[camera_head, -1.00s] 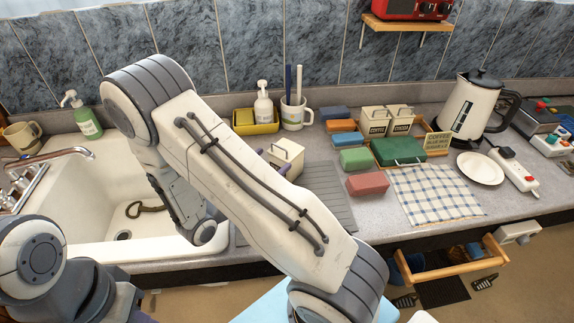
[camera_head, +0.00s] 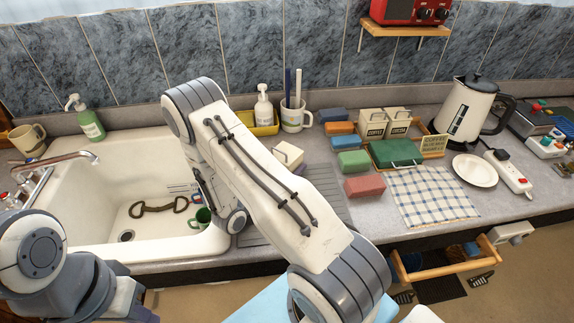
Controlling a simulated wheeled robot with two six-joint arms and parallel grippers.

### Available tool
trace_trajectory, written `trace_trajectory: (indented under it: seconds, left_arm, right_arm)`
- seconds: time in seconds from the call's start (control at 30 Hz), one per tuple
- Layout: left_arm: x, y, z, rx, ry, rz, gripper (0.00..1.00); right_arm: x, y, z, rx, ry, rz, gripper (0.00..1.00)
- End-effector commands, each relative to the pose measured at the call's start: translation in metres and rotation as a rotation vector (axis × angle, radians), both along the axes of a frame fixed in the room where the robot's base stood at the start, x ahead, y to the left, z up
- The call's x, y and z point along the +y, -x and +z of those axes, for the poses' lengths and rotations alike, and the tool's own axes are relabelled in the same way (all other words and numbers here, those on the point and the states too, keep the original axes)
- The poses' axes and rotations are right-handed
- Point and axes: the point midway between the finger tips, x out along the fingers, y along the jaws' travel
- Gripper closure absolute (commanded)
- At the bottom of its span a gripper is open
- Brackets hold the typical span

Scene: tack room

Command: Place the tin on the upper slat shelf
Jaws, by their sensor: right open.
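No single tin stands out. A small cream box with a handle (camera_head: 288,154) rests at the back of the grey drainboard, partly behind my right arm. Two cream canisters, coffee (camera_head: 373,124) and cocoa (camera_head: 397,122), stand together by the wall, and a green lidded box with a handle (camera_head: 396,153) is in front of them. A wooden wall shelf (camera_head: 404,31) at the top right carries a red radio; its slats cannot be made out. My right arm crosses the counter, its wrist low over the sink's right side; its fingers are mostly hidden. My left gripper is out of view.
Coloured blocks, a checked cloth (camera_head: 432,197), a plate (camera_head: 475,170) and a kettle (camera_head: 468,108) crowd the right counter. An open drawer (camera_head: 450,262) juts out below.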

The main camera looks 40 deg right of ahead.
Motion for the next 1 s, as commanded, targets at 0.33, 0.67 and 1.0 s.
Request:
trace_trajectory:
  seconds: [0.33,0.67,1.0]
  left_arm:
    - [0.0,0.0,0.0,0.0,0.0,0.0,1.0]
    - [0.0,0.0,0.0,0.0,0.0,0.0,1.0]
    - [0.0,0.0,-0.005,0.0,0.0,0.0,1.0]
  right_arm:
    - [0.0,0.0,0.0,0.001,0.0,0.0,0.57]
    - [0.0,0.0,0.001,-0.001,0.003,0.0,1.0]
    - [0.0,-0.001,0.015,-0.004,0.002,0.0,1.0]
